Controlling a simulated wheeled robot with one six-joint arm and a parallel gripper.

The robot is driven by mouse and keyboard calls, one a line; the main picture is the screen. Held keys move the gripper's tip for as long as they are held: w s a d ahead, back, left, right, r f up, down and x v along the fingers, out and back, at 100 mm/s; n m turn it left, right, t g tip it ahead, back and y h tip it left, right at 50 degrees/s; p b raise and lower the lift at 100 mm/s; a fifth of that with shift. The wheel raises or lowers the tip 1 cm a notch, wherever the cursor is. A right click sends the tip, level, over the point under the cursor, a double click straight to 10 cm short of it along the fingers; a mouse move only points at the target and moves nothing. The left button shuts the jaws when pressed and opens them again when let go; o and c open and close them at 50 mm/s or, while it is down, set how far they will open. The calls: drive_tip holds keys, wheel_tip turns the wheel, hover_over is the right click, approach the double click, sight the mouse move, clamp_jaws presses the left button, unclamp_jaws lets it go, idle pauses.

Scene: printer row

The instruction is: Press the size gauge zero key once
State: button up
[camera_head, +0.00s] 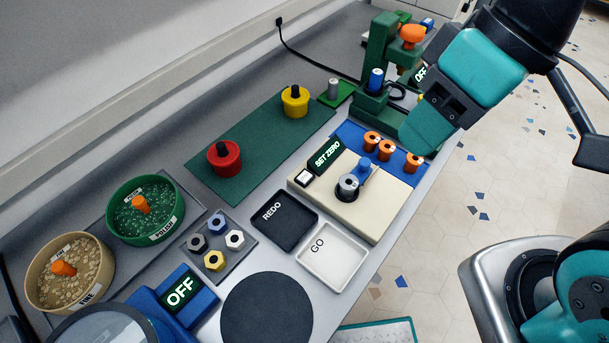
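The size gauge (366,215) is a beige block on the bench with a small dark display reading SET ZERO (328,153). A small white key in a dark frame (304,178) sits at its left corner, apparently the zero key. A grey ring on a dark seat (348,187) and a blue knob (365,164) are on its top. My gripper (412,143), a teal body on a dark wrist, is above and to the right, near the gauge's back right, apart from the key. Its fingers cannot be made out, so open or shut is unclear.
Orange-topped parts (386,150) stand on a blue strip behind the gauge. A green press (378,62) stands farther back. A black REDO tray (284,221) and white GO tray (332,257) lie in front. A green mat (262,150) holds red and yellow weights.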

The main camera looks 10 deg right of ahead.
clamp_jaws()
idle(1.4)
